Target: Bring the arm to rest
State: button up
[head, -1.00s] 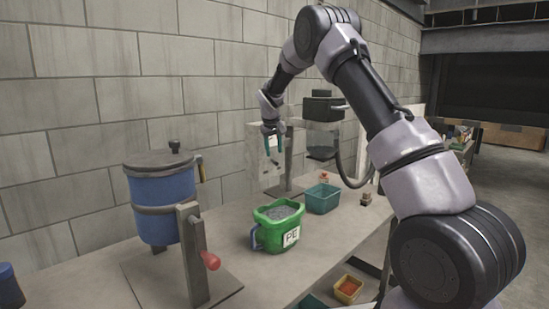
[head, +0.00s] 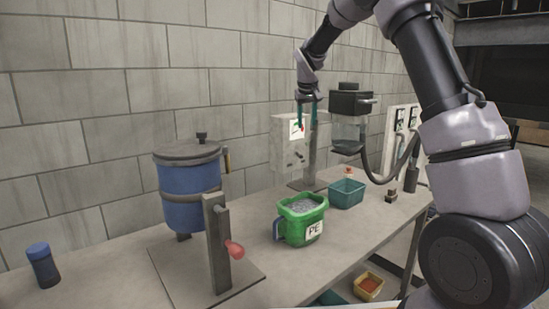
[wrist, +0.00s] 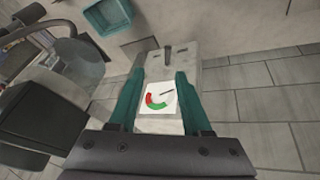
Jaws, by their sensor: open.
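My gripper (head: 308,101) hangs from my raised arm in front of the upper part of a grey box with a gauge, near the wall. Its two teal fingers are apart and nothing is between them. In the wrist view the open fingers (wrist: 158,78) frame the grey box (wrist: 182,66) and its white gauge card (wrist: 159,97) with red and green arcs and a dark needle. In the head view the grey box (head: 286,148) stands on a post at the back of the bench.
On the bench (head: 340,240) stand a blue drum (head: 188,195) with a red-handled post, a green PE bucket (head: 302,217) of grey material, a teal bin (head: 346,193), a blue bottle (head: 42,265) and a black hopper machine (head: 350,105) close right of my gripper. A yellow bin (head: 368,287) is below.

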jog(key=s+d+r+m+y, duration=0.1)
jog(key=s+d+r, duration=0.25)
jog(key=s, duration=0.45)
jog(key=s+d+r+m, duration=0.15)
jog(key=s+r, duration=0.25)
jog(key=s, duration=0.4)
jog(key=s+d+r+m+y, duration=0.1)
jog(key=s+d+r, duration=0.25)
jog(key=s, duration=0.45)
jog(key=s+f+m+t+y, duration=0.1)
jog(key=s+f+m+t, duration=0.1)
jog(key=s, duration=1.6)
jog(key=shift+s+f, duration=0.35)
jog(key=shift+f, duration=0.15)
jog(key=shift+m, duration=0.25)
